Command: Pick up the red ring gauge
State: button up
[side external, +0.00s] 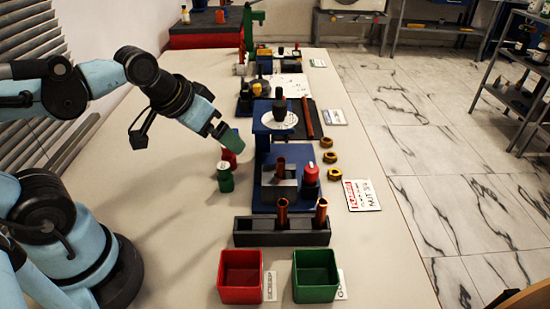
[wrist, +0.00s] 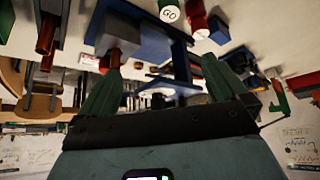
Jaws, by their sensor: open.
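A small red cylinder (side external: 229,157), which I take as the red ring gauge, stands upright on the table left of the blue fixture. A green cylinder (side external: 225,178) with a pale top stands just in front of it. In the wrist view the red gauge (wrist: 196,16) is at the top edge, partly cut off, beside the green one (wrist: 169,12), whose white face reads GO. My gripper (side external: 226,137) has green fingers and tilts down over the red gauge, overlapping its top in the side view. In the wrist view my gripper (wrist: 160,62) is open, with nothing held between its fingers.
The blue fixture (side external: 262,150) stands close to the right, with a red-topped part (side external: 310,173). A dark rack (side external: 283,238) holds copper tubes. A red bin (side external: 240,288) and a green bin (side external: 316,286) are at the front. The table left of the gauges is clear.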

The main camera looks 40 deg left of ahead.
jog(key=shift+s+d+f, duration=0.15)
jog(key=shift+s+f, duration=0.05)
jog(key=shift+f, duration=0.2)
jog(key=shift+c, duration=0.8)
jog(key=shift+f+m, duration=0.1)
jog(key=shift+m, duration=0.2)
jog(key=c, duration=0.4)
jog(key=n+g, duration=0.7)
jog(key=n, duration=0.2)
send_near(229, 156)
jog(key=shift+w+a+r, duration=0.2)
jog(key=shift+a+r, duration=0.05)
jog(key=shift+a, duration=0.2)
jog(key=shift+w+a+r, duration=0.15)
jog(key=shift+a+r, duration=0.1)
jog(key=shift+a, duration=0.25)
jog(key=shift+a+f, duration=0.1)
jog(key=shift+f, duration=0.45)
jog(key=shift+d+f, duration=0.15)
jog(key=shift+f, duration=2.65)
jog(key=shift+d+f, duration=0.1)
jog(key=shift+f, duration=2.7)
